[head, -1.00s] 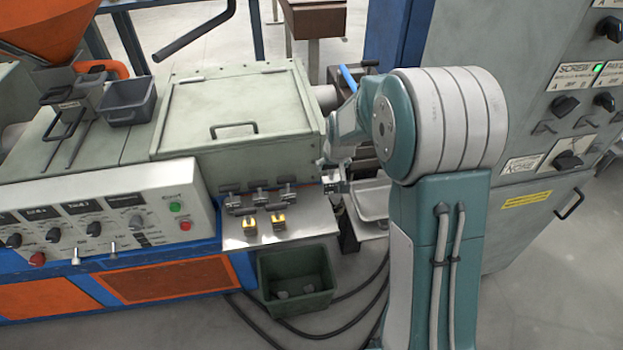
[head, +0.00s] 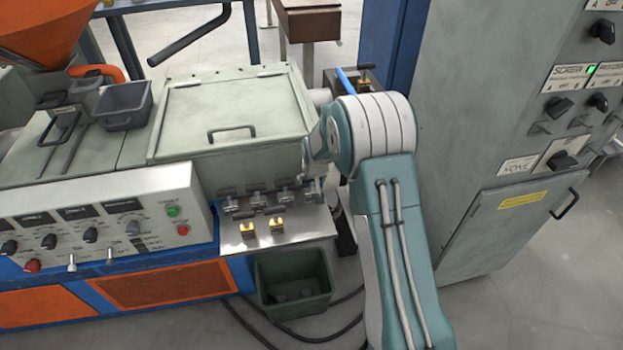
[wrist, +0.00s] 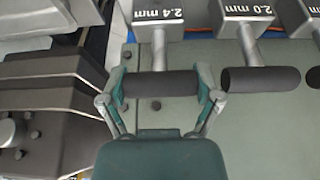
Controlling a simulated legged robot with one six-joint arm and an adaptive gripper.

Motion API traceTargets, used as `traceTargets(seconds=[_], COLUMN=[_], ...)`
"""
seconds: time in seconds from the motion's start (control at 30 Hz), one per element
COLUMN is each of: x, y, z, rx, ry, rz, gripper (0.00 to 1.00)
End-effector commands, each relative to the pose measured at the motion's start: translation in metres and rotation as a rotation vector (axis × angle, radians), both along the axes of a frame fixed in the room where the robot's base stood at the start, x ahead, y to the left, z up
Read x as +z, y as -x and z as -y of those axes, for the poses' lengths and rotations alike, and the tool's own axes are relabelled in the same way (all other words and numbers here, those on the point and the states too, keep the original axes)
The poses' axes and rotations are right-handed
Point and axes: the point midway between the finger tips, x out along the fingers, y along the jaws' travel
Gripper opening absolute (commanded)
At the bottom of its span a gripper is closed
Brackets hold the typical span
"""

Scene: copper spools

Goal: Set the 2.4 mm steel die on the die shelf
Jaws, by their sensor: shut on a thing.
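The 2.4 mm steel die (wrist: 158,33) is a metal block on a stem with a black cross handle. In the wrist view my gripper (wrist: 160,86) is shut on that handle, one finger at each end. The 2.0 mm die (wrist: 245,12) stands just right of it, apart. In the head view my gripper (head: 314,186) is small and partly hidden by my arm, at the right end of the row of dies (head: 259,201) along the back of the steel shelf (head: 305,224). I cannot tell whether the held die touches the shelf.
Two yellow pieces (head: 277,227) sit at the shelf's front. A green bin (head: 293,284) stands below on the floor, with cables beside it. The pale green machine housing (head: 230,110) rises behind the shelf. A grey cabinet (head: 490,150) stands at the right.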

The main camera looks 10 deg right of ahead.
Motion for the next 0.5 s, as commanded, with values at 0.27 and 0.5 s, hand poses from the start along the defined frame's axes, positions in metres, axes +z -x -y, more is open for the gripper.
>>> traceTargets(seconds=[0.27,0.5], x=[-0.0009,-0.0008], y=[0.0001,-0.0001], z=[0.0003,0.0001], rx=[0.000,0.000], ry=[0.000,0.000], rz=[0.000,-0.001], gripper=[1.00,1.00])
